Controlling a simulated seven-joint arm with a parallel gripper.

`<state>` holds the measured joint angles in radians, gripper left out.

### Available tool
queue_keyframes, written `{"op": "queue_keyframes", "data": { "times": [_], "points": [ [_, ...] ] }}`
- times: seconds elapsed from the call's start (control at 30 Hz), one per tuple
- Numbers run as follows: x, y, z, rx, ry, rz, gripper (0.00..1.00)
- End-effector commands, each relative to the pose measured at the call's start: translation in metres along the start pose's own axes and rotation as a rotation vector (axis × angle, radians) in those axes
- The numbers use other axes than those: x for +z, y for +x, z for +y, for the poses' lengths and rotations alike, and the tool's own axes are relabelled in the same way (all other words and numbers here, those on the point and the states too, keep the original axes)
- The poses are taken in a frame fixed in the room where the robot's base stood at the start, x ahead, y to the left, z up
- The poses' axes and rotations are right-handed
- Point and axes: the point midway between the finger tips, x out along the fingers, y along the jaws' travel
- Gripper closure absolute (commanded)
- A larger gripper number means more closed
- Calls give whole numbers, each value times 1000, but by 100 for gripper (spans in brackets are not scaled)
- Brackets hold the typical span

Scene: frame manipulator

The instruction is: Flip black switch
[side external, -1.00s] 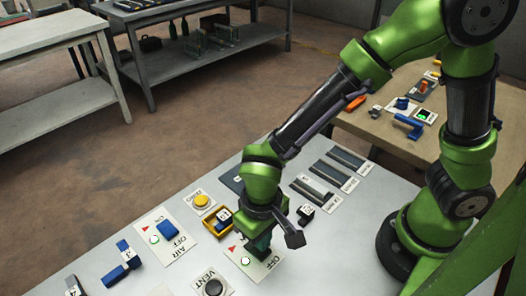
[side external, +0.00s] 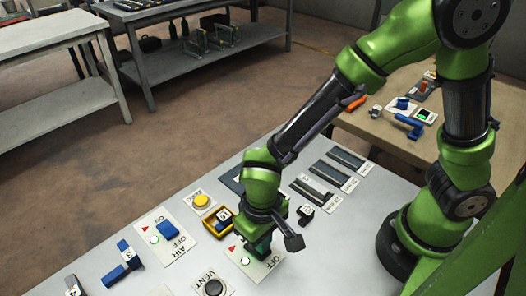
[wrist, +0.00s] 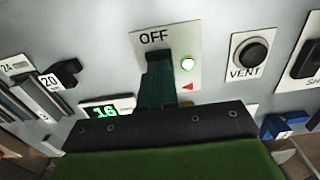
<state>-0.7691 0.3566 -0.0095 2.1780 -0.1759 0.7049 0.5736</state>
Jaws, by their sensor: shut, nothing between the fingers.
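A white plate marked OFF (side external: 270,262) lies on the grey panel, with a green-lit lamp (side external: 245,261) and a red triangle. The plate also shows in the wrist view (wrist: 150,38), with its lamp (wrist: 187,64). My gripper (side external: 258,246) points down over this plate. In the wrist view its dark green fingers (wrist: 156,82) are together and reach onto the plate below the word OFF. The fingers cover the spot where the black switch would sit, so I cannot make out the switch's shape or tilt, or whether they touch it.
A VENT button (side external: 213,288) is close by. A blue AIR switch (side external: 168,229), a yellow button (side external: 202,201) and a yellow-framed item (side external: 219,222) are left of my gripper. A small black block (side external: 306,210) and grey slotted rails (side external: 313,189) lie to the right.

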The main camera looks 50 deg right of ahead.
Motion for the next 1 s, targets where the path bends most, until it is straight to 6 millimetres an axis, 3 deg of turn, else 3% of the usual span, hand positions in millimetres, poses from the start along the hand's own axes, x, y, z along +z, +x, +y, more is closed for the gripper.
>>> {"op": "queue_keyframes", "data": {
  "times": [1.0],
  "points": [
    [0, 14, 0, 0, 0, 1, 100]
  ]
}}
